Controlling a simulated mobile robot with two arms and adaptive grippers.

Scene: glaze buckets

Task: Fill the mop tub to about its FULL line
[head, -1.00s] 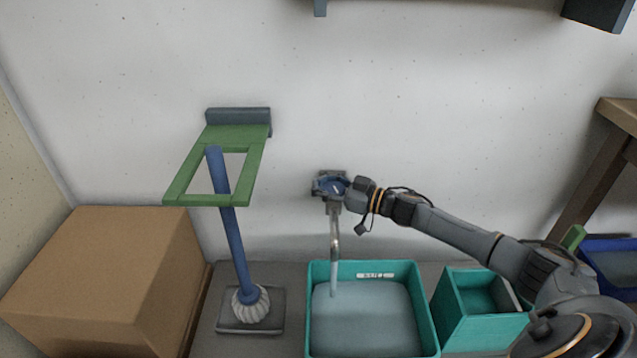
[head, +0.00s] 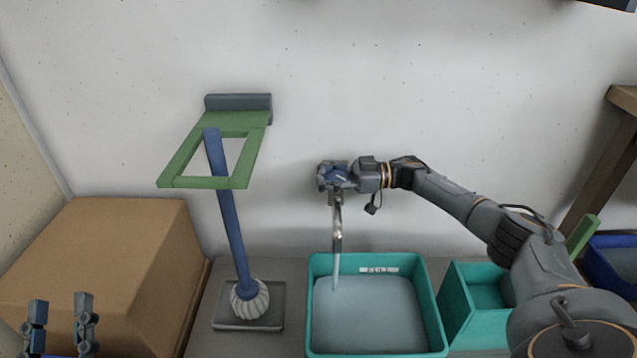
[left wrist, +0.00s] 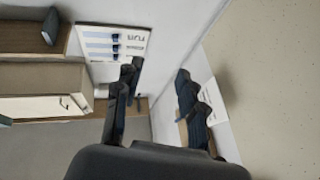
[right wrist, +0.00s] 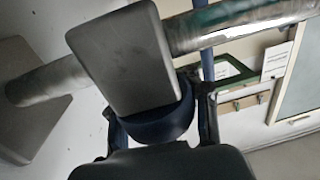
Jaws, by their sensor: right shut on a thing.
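The teal mop tub (head: 432,318) stands on the floor below the tap, holding grey-blue water (head: 365,318). Its water surface lies just below a white label (head: 378,270) on the back inner wall; the lettering is too small to read. A thin stream (head: 336,271) runs from the metal tap spout (head: 337,238) into the tub. My right gripper (head: 335,178) is shut on the blue tap handle (right wrist: 160,125), which also shows with a grey plate (right wrist: 122,58) in the right wrist view. My left gripper (head: 60,312) is open and empty at the lower left; its fingers also show in the left wrist view (left wrist: 157,92).
A mop (head: 232,220) stands left of the tub, through a green wall frame (head: 172,183). A cardboard box (head: 110,250) is further left. A smaller teal bin (head: 475,325) stands close right of the tub, with a blue container (head: 610,262) beyond.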

